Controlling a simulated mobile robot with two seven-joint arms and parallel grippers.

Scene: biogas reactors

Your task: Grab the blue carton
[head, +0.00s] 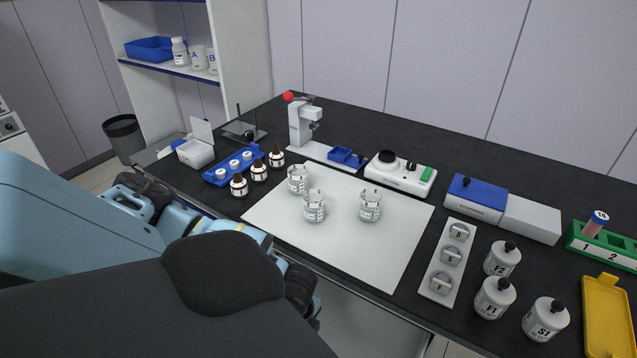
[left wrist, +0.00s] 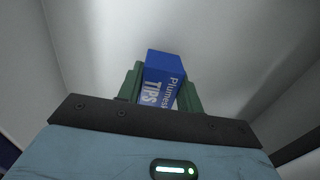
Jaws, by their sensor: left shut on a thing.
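The blue carton (left wrist: 165,64) shows in the left wrist view, with white lettering that reads "TIPS" on one face. My left gripper (left wrist: 161,86) has its two green fingers on either side of the carton and is shut on it. The lower part of the carton is hidden by the gripper body. In the head view I cannot make out the carton or the left gripper's fingers; my arm links fill the lower left. My right gripper is not in view.
In the left wrist view, pale grey surfaces surround the carton. In the head view, a dark bench (head: 400,140) carries a white mat (head: 345,240) with glass beakers (head: 370,205), brown bottles (head: 259,171), and a plate of weights (head: 436,281). A shelf (head: 170,67) stands behind at left.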

